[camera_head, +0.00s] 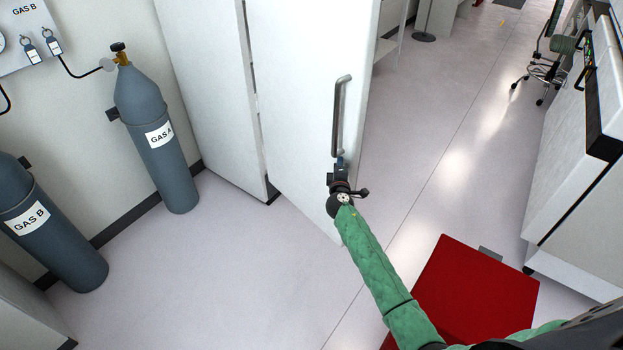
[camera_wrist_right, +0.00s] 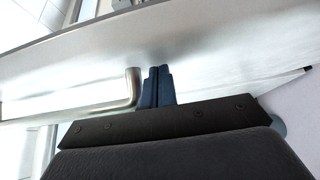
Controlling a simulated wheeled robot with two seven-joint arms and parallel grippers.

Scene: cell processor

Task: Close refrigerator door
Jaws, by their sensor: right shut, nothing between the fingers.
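The refrigerator (camera_head: 215,90) is a tall white cabinet at the upper middle of the head view. Its white door (camera_head: 295,100) stands open, swung out into the room. A grey metal bar handle (camera_head: 338,115) is upright near the door's free edge. My right gripper (camera_head: 339,162) is shut and empty, just below the handle's lower end. In the right wrist view, the dark blue fingers (camera_wrist_right: 158,84) are together beside the bent end of the handle (camera_wrist_right: 105,108) and close against the door face (camera_wrist_right: 215,45). I cannot tell whether they touch. My left gripper is not in view.

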